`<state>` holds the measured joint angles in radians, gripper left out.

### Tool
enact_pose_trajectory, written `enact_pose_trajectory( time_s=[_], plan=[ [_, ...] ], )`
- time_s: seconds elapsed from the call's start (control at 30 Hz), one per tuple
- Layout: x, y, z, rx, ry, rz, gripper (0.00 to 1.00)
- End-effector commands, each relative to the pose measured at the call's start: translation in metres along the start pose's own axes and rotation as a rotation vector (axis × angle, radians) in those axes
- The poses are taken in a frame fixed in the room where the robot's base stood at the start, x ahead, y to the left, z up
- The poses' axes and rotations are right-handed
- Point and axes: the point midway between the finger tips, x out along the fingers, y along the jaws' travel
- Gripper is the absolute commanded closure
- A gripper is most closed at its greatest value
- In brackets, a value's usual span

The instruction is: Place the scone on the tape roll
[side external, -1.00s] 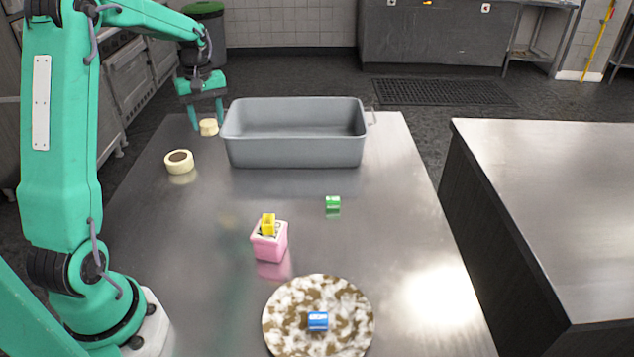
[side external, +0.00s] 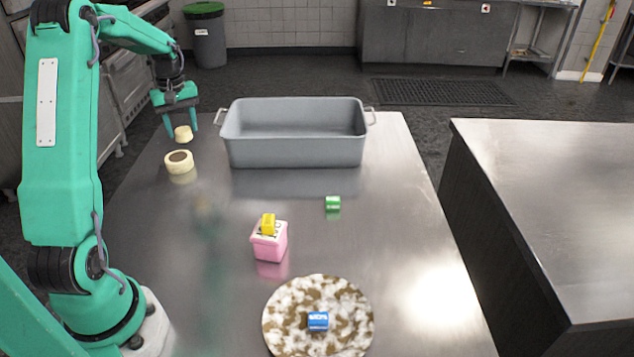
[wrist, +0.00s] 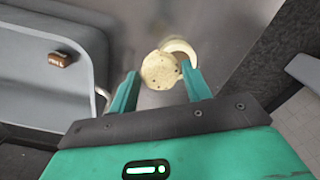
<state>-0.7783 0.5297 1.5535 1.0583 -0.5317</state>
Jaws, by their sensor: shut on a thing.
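The scone (side external: 183,133) is a small pale round piece held between the fingers of my gripper (side external: 182,131), near the far left of the table. In the wrist view the scone (wrist: 159,71) shows dark specks between my gripper's fingertips (wrist: 160,80). The tape roll (side external: 179,162) lies flat on the table, cream with a brown centre, just below the scone in the side view. In the wrist view the tape roll (wrist: 183,48) is partly hidden behind the scone. The scone appears raised and apart from the roll.
A grey roasting pan (side external: 295,146) stands right of my gripper; a small brown item (wrist: 62,58) shows there in the wrist view.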

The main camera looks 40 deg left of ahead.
Motion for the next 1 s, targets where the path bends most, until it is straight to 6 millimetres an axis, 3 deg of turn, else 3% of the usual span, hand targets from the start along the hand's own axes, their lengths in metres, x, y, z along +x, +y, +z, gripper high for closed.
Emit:
enact_pose_trajectory(
  time_s=[0.33, 0.67, 1.0],
  plan=[
    [0.027, -0.025, -0.038, -0.001, 0.0, 0.0, 0.74],
    [0.032, -0.027, -0.041, 0.001, 0.0, 0.0, 0.74],
    [0.065, -0.027, -0.04, 0.001, -0.002, -0.001, 0.74]
  ],
)
